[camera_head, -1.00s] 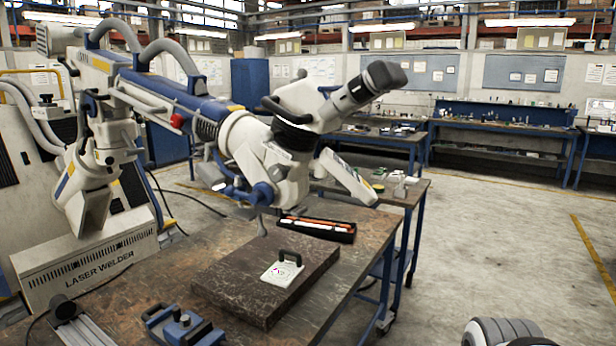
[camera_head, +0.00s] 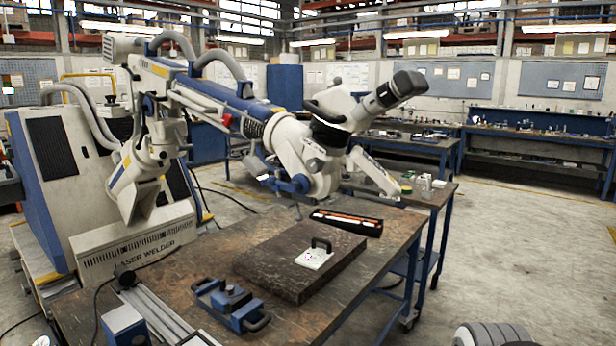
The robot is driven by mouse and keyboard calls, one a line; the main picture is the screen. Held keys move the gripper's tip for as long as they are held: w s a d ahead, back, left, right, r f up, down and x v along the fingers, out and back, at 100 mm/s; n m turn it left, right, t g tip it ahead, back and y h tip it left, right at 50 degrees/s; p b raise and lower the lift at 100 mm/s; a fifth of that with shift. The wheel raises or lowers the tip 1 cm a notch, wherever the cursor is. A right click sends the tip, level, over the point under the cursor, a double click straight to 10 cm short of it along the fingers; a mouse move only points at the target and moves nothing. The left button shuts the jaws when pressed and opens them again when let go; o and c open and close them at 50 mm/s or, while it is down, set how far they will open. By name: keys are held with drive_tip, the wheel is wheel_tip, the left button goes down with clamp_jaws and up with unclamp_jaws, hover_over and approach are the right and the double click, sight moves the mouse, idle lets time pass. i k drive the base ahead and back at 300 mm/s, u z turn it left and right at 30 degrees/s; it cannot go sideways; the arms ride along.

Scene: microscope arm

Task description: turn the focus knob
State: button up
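The microscope head (camera_head: 345,125) of the laser welder hangs from a jointed white and blue arm (camera_head: 215,98) above the workbench. Its grey eyepiece (camera_head: 400,90) points up to the right. A black ring (camera_head: 328,133) sits below the eyepiece, and small blue fittings (camera_head: 296,184) show at the lower left of the head. I cannot tell which part is the focus knob. My gripper is not in view. A grey ribbed rounded part of my own body shows at the bottom right, well away from the microscope.
On the workbench (camera_head: 215,262) lie a dark slab (camera_head: 275,262) with a white handled plate (camera_head: 315,258), a blue clamp (camera_head: 232,304) and a black tray (camera_head: 346,222). The welder cabinet (camera_head: 135,245) stands at the left. The floor (camera_head: 510,250) at right is open.

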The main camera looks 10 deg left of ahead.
sight(313, 166)
drive_tip(key=u, duration=0.25)
drive_tip(key=k, duration=0.9)
drive_tip(key=z, duration=0.25)
drive_tip(key=i, duration=1.55)
drive_tip(key=u, duration=0.1)
